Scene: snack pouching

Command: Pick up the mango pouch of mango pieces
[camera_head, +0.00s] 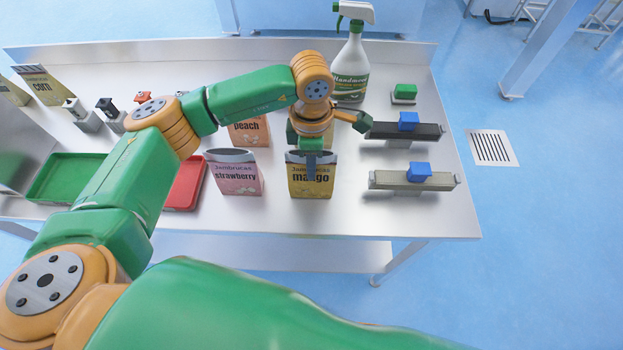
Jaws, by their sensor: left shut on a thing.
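The mango pouch (311,188) is a yellow-brown pouch with a dark top and "mango" on its front. It stands upright near the front edge of the steel table, right of centre. My left gripper (311,168) reaches it from above and is shut on its upper part, with a finger down over the front face. I cannot tell whether the pouch's bottom is clear of the table. My right gripper is not in view.
A pink strawberry pouch (234,178) stands just left of the mango pouch, and a peach pouch (250,133) stands behind. A red tray (186,184) and a green tray (62,177) lie left. Sealer-like bars with blue blocks (418,172) stand right. A spray bottle (352,66) is at the back.

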